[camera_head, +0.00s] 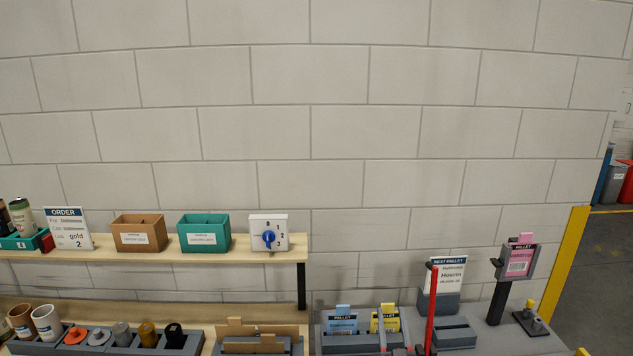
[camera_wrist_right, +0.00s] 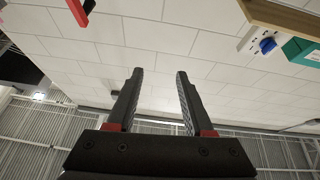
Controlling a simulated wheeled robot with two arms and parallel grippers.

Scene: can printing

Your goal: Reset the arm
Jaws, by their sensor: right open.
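My right gripper (camera_wrist_right: 157,72) shows in the right wrist view. Its two dark fingers stand apart with nothing between them, so it is open and empty. The pale block wall and part of the ceiling lie beyond the fingers. In the head view I cannot clearly make out the right gripper at the bottom edge. My left gripper is in neither view.
A wooden shelf (camera_head: 170,251) holds an order card (camera_head: 68,228), brown box (camera_head: 139,233), teal box (camera_head: 204,233) and dial (camera_head: 268,233). Below are a grey tray of cups (camera_head: 128,349), a red upright bar (camera_head: 432,310) and a pink pallet card (camera_head: 518,262). The upper wall is clear.

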